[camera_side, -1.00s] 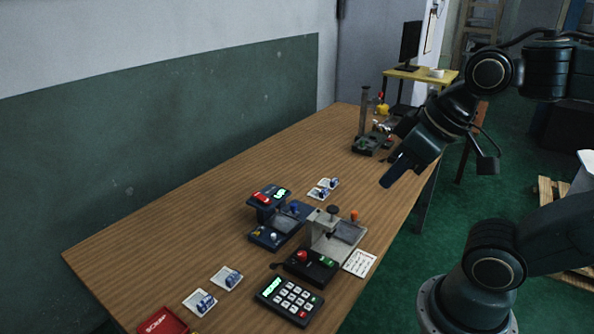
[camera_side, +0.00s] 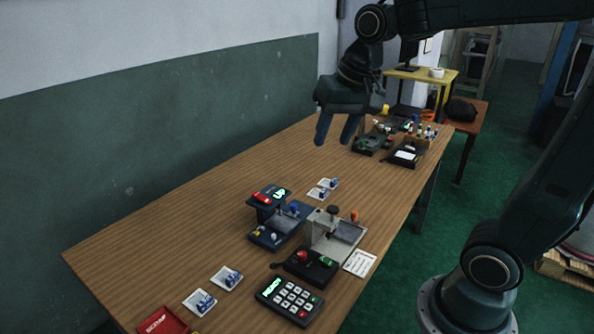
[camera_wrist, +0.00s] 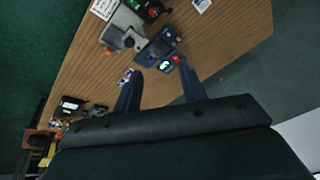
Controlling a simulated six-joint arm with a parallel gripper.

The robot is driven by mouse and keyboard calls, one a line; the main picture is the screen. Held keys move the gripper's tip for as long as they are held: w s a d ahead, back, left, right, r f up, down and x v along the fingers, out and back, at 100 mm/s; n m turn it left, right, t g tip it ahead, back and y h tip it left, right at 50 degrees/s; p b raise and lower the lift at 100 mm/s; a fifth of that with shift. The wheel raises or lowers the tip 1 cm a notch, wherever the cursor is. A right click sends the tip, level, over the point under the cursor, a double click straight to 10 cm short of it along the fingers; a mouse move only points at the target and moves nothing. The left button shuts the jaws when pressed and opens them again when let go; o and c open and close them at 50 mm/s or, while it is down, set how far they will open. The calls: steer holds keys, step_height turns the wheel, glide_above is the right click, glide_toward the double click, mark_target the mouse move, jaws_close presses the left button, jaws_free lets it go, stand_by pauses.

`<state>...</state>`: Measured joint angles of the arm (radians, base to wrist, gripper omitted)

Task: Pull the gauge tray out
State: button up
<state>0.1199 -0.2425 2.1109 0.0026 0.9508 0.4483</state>
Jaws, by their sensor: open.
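A blue bench device (camera_side: 268,214) with a red button and a lit green display stands mid-table; it looks like the gauge. A grey-blue plate (camera_side: 287,219) with small knobs sits low at its right, likely its tray, though I cannot tell whether it is in or out. In the wrist view the blue device (camera_wrist: 152,50) lies beyond my fingers. My gripper (camera_side: 336,140) is open and empty, high over the table, behind the device in the side view. Its two spread fingers also show in the wrist view (camera_wrist: 158,78).
A grey device (camera_side: 325,228) with black and orange knobs stands close right of the blue one. A button box (camera_side: 312,265), keypad (camera_side: 289,300) and red scrap bin (camera_side: 162,322) are in front. The table's left side is clear.

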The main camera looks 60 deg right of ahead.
steer(key=w+d+f+m+g, duration=0.1)
steer(key=w+d+f+m, duration=0.15)
steer(key=w, duration=0.45)
steer(key=m+g, duration=0.3)
steer(key=m, duration=0.8)
glide_above(294, 205)
step_height(294, 205, down, 18)
steer(key=shift+w+d+f, duration=0.1)
steer(key=shift+w, duration=0.15)
steer(key=shift+s+f, duration=0.15)
steer(key=shift+f, duration=6.7)
jaws_close()
